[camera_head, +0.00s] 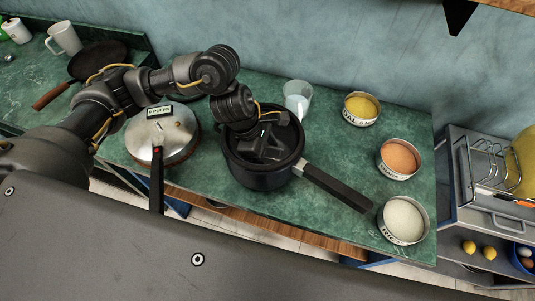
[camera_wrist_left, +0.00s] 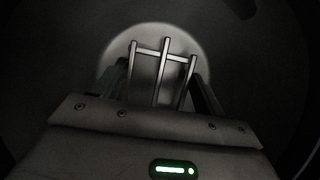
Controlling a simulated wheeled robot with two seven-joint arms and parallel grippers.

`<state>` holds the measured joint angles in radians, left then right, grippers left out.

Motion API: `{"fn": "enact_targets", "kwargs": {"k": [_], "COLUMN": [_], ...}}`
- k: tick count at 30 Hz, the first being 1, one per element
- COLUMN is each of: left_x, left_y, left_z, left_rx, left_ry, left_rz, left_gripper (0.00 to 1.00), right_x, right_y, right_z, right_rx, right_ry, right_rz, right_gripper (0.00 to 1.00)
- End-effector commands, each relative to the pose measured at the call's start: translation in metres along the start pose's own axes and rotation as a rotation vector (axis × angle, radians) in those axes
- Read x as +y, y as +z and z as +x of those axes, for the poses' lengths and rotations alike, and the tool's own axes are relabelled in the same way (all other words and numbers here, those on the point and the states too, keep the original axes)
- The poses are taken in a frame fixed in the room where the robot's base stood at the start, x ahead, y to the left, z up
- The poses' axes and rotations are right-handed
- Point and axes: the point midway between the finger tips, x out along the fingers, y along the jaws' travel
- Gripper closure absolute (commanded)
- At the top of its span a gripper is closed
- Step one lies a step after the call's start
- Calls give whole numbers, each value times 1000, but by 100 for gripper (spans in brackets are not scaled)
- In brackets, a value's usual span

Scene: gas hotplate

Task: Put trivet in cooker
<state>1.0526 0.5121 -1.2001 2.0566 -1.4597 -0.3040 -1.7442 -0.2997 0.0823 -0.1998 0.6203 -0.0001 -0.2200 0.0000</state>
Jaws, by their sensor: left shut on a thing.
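The cooker (camera_head: 258,181) is a black open pot with a long dark handle, standing on the green counter. My left gripper (camera_head: 262,150) reaches down inside its rim from above. In the left wrist view, my left gripper (camera_wrist_left: 162,85) is shut on the trivet (camera_wrist_left: 163,58), a small metal rack of thin bars. Below the trivet lies the dark inside of the pot with a round pale patch. I cannot tell whether the trivet touches the bottom. The head view hides the trivet behind my gripper. My right gripper is not in view.
A steel lid (camera_head: 160,137) with a black handle and a "0 PUFFS" label sits left of the pot. A translucent cup (camera_head: 298,96) stands behind. Tins of yellow (camera_head: 361,108), orange (camera_head: 399,158) and white (camera_head: 403,220) contents line the right. A dark pan (camera_head: 97,60) is far left.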

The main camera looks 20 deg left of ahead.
Motion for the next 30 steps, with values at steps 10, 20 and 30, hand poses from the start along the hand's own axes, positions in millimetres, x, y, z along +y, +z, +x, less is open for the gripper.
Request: {"fn": "enact_targets", "kwargs": {"k": [10, 20, 30], "left_x": [0, 0, 0], "left_y": [-5, -6, -5], "left_z": [11, 14, 13], "left_rx": [0, 1, 0], "left_ry": [1, 1, 1], "left_rz": [0, 0, 0], "left_gripper": [53, 13, 7], "right_x": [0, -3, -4], "right_y": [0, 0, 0], "right_z": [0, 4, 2], "right_rx": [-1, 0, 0], "right_ry": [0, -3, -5], "right_rz": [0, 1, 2], "right_gripper": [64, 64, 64]}}
